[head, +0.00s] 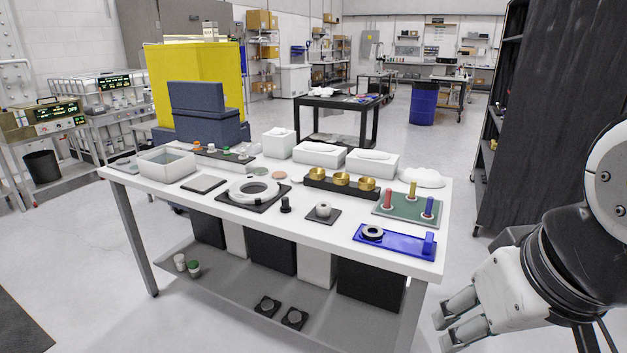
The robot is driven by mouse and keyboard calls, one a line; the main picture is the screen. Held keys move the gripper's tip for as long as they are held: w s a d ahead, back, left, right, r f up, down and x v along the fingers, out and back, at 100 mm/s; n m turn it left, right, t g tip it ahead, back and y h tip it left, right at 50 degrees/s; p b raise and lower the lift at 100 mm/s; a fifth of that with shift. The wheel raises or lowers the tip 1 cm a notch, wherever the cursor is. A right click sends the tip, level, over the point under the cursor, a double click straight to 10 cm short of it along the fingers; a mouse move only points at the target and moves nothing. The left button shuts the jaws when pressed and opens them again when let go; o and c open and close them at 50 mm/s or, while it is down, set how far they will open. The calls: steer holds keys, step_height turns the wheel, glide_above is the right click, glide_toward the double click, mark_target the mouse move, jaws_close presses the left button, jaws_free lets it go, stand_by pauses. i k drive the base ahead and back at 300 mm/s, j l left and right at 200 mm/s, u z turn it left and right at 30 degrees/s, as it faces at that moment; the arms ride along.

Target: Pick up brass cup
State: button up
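Three brass cups stand in a row in a long black holder toward the right back of the white table (330,224): a left cup (316,173), a middle cup (342,179) and a right cup (366,184). The black holder (329,186) sits in front of white boxes. My gripper (440,331) is at the lower right, off the table's right end and well away from the cups. Its two fingers are apart with nothing between them. No cup is hidden by the arm.
A green board (400,207) with red, yellow and blue pegs lies right of the cups. A blue tray (393,243) with a ring lies at the front right edge. White boxes (372,163) stand behind. A dark cabinet (530,120) rises at right.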

mark_target(341, 182)
steer(key=i+j+z, duration=0.15)
steer(key=i+j, duration=0.15)
steer(key=i+j+z, duration=0.15)
steer(key=i+j, duration=0.15)
steer(key=i+j+z, duration=0.15)
steer(key=i+j, duration=0.15)
steer(key=j, duration=0.2)
steer(key=i+j+z, duration=0.15)
steer(key=j, duration=0.25)
steer(key=i+j+z, duration=0.15)
steer(key=i+j, duration=0.15)
steer(key=j, duration=0.15)
steer(key=i+j+z, duration=0.25)
steer(key=i+j, duration=0.5)
